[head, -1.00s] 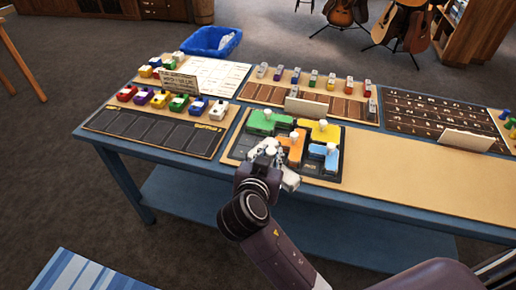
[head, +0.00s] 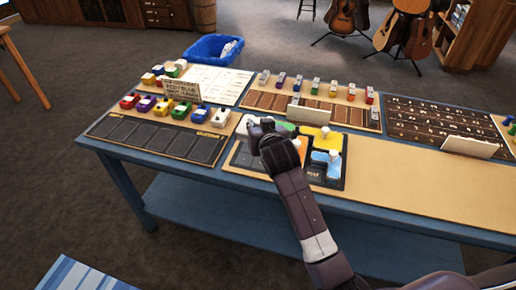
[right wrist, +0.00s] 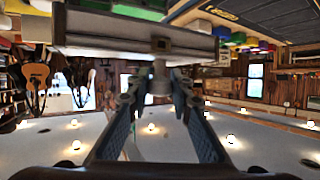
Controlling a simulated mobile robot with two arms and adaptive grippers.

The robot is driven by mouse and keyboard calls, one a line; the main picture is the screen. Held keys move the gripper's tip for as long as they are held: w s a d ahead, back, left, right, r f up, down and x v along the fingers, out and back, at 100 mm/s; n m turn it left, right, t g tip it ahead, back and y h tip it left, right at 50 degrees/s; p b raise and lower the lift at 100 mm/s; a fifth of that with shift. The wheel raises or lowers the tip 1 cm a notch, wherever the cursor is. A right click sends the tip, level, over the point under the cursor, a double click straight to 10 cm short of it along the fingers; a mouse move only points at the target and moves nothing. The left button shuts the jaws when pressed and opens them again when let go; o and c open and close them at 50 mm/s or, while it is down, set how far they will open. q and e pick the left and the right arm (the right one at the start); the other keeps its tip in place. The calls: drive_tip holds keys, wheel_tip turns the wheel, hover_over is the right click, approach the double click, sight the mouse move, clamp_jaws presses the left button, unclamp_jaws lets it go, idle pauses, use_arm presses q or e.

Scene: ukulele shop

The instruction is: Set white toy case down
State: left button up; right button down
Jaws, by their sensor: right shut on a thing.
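My right gripper (head: 256,128) is over the left side of the dark puzzle board (head: 240,163) on the blue table. In the right wrist view its fingers (right wrist: 158,92) are shut on the knob of the white toy case (right wrist: 135,38). Only a pale edge of the case (head: 242,124) shows in the head view; my gripper hides the rest. I cannot tell whether the case touches the board. The board also bears a green piece (head: 284,127), largely hidden, a yellow piece (head: 310,137) and a blue piece (head: 325,167). My left gripper is not in view.
A board of toy cars (head: 150,135) with dark empty slots lies left, beside a small sign (head: 182,90). A wooden slotted board (head: 270,101) lies behind. A blue bin (head: 205,47) stands beyond the table.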

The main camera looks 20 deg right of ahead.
wheel_tip(320, 180, down, 10)
drive_tip(key=shift+f, duration=0.15)
drive_tip(key=c, duration=1.7)
unclamp_jaws()
drive_tip(key=shift+c, duration=0.2)
drive_tip(key=shift+s+a, duration=0.1)
drive_tip(key=v, duration=1.2)
